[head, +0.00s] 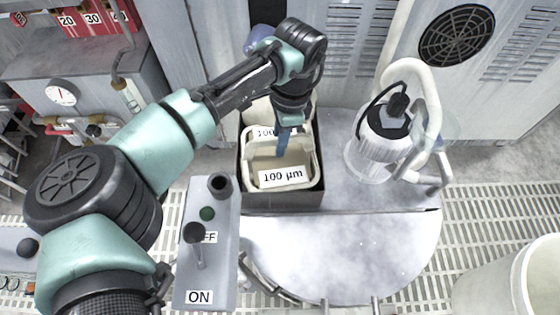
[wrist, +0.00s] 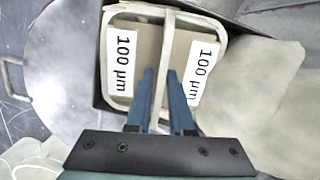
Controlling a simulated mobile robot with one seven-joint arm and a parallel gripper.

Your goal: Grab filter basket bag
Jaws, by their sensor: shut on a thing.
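The filter basket bag (head: 282,178), a pale basket with a light rim and a "100 µm" label, sits in a dark open-topped box (head: 283,200). A second "100 µm" label shows behind it in the head view, partly hidden by my arm. In the wrist view the basket's pale rim (wrist: 118,60) and a bar across its middle show, with a label on each side. My gripper (head: 283,142) points down over the basket. In the wrist view its blue fingers (wrist: 160,88) are close together at the middle bar and shut on it.
A white pump-like canister (head: 380,150) with a thick pale hose stands right of the box. A grey control panel (head: 207,250) with a lever and ON/OFF labels is at the left. The round metal table (head: 350,255) is bare in front. A white bucket (head: 515,285) stands at lower right.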

